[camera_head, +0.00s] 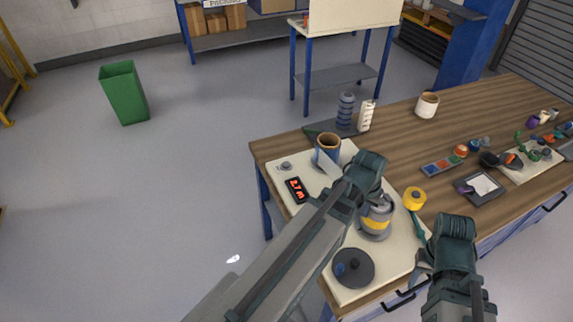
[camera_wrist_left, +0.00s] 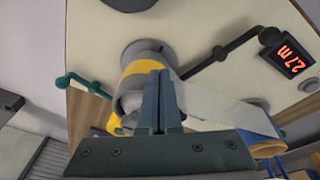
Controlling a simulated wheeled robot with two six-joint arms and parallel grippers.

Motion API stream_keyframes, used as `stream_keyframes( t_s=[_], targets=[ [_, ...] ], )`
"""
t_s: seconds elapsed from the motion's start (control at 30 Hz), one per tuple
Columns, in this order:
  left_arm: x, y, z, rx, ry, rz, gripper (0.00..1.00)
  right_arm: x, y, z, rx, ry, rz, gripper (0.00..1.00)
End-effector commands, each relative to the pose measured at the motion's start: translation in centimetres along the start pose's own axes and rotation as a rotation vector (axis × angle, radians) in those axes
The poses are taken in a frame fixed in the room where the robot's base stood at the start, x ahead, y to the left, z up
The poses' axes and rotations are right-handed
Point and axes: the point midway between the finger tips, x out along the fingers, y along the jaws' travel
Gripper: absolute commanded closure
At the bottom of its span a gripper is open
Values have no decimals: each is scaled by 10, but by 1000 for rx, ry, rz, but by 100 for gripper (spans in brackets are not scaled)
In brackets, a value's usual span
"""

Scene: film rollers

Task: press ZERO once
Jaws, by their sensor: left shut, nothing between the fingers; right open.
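The readout (camera_head: 297,190) is a small dark box with red figures. It also shows in the left wrist view (camera_wrist_left: 288,52), reading 2.7 m. A small grey round button (camera_head: 286,166) sits on the pale board near it; no ZERO label is legible. What looks like the same button shows at the right edge of the wrist view (camera_wrist_left: 311,85). My left gripper (camera_wrist_left: 158,75) is shut and empty, at the yellow-banded roller (camera_wrist_left: 134,67), apart from the button; contact with the roller cannot be told. My right gripper (camera_head: 452,230) is open at the board's right.
A blue roll with a brown core (camera_head: 328,150) stands near the button, with a pale film strip (camera_wrist_left: 215,100) running from it. A dark disc (camera_head: 353,268) lies at the near end. Small parts crowd the bench's right side.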

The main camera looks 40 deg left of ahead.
Motion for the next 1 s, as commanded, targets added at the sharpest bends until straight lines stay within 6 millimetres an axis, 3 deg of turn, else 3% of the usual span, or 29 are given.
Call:
stream_keyframes(
  t_s=[0.37,0.57,0.67,1.0],
  targets=[
    [5,-26,-22,-90,59,22,100,6,0,0,0,0,0,50],
    [8,-56,-44,-186,122,43,100,12,-1,-1,0,0,0,50],
    [10,-82,-59,-261,173,57,100,16,-2,-1,0,0,0,50],
    [4,-213,-107,-585,411,98,100,34,-3,-2,1,0,0,50]
  ],
)
